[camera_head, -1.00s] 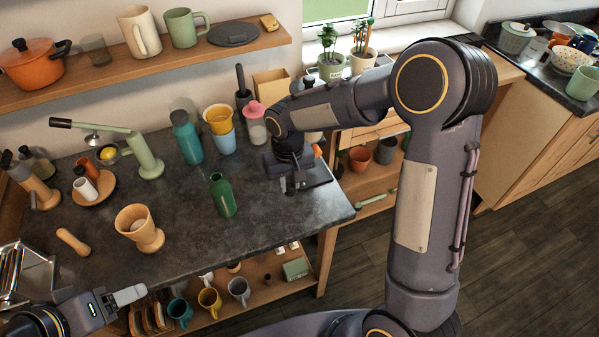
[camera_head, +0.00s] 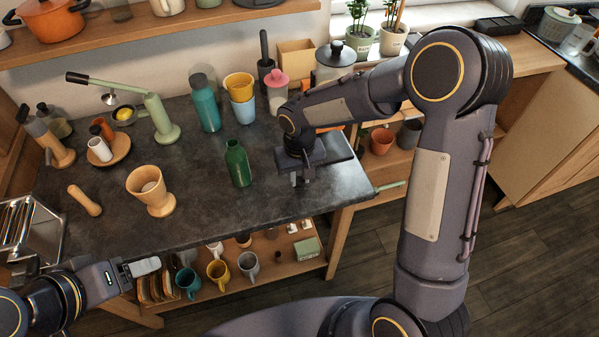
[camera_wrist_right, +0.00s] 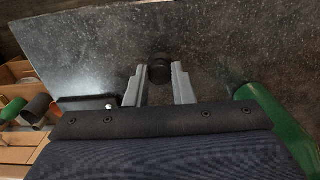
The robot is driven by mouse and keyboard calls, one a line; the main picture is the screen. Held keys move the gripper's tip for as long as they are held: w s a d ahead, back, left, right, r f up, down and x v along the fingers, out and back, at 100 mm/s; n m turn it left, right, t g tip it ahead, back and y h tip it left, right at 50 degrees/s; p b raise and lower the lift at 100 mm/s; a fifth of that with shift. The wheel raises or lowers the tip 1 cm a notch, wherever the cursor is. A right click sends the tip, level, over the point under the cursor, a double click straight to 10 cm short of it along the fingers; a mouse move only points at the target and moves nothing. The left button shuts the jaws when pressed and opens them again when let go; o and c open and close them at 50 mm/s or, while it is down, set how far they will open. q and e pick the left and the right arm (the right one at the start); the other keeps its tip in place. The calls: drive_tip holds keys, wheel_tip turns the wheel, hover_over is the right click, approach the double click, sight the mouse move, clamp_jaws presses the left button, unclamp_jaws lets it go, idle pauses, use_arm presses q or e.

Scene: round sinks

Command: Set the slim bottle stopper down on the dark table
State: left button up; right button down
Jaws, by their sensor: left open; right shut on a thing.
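The slim bottle stopper (camera_wrist_right: 158,70) is a small dark, round-topped piece between the fingers of my right gripper (camera_wrist_right: 159,84) in the right wrist view. The gripper is shut on it. In the head view my right gripper (camera_head: 300,180) points down over the right part of the dark table (camera_head: 205,205), near its front edge. The stopper is hard to make out there, and I cannot tell whether it touches the tabletop. My left gripper (camera_head: 143,268) is open and empty in front of the table's front edge, at lower left.
A green bottle (camera_head: 238,165) stands left of my right gripper; it also shows in the right wrist view (camera_wrist_right: 275,118). Bare tabletop lies around the green bottle.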

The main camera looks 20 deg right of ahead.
drive_tip(key=shift+f+b, duration=0.6)
drive_tip(key=shift+f, duration=0.25)
drive_tip(key=c, duration=1.2)
unclamp_jaws()
drive_tip(key=shift+o, duration=0.2)
